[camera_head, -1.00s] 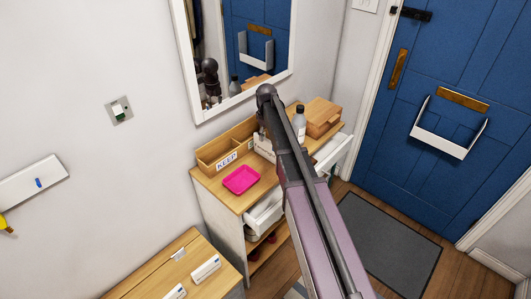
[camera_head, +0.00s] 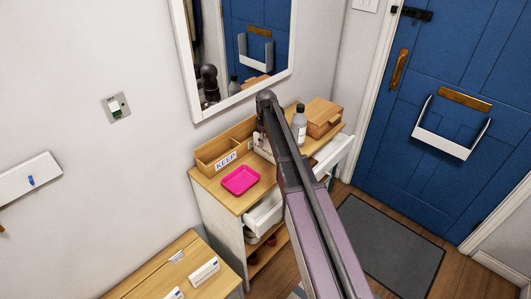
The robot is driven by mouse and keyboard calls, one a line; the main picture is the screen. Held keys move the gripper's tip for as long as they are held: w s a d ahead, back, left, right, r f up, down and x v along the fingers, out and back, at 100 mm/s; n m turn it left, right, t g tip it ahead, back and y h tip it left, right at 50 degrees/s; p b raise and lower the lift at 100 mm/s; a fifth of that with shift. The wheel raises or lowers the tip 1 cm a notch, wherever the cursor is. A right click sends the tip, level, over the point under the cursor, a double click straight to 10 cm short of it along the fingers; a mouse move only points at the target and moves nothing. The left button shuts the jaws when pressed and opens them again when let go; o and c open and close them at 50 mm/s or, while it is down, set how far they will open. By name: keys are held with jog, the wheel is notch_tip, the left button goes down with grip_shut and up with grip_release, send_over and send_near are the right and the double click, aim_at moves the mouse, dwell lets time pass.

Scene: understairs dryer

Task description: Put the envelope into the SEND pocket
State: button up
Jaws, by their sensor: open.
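The wooden letter organiser (camera_head: 203,160) stands at the back of the console table against the wall. Its left compartment carries a KEEP label (camera_head: 226,161). A second label just right of it is mostly cut off, so I cannot read SEND. A whitish piece with dark marks (camera_head: 262,148) shows beside my arm; I cannot tell whether it is the envelope. My arm rises from the bottom right and its dark joint ends above the organiser. My gripper is hidden behind the arm, and its fingers do not show.
A pink tray (camera_head: 240,180), a grey bottle (camera_head: 299,124) and a wooden box (camera_head: 323,117) stand on the console table (camera_head: 215,184). Its drawers (camera_head: 265,213) hang open. A lower wooden cabinet (camera_head: 150,270) stands in front. A grey mat (camera_head: 390,245) lies by the blue door (camera_head: 440,80).

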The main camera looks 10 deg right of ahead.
aim_at(266, 148)
jog(key=shift+f+b, duration=0.9)
jog(key=shift+f, duration=0.3)
jog(key=shift+c, duration=0.2)
grip_shut()
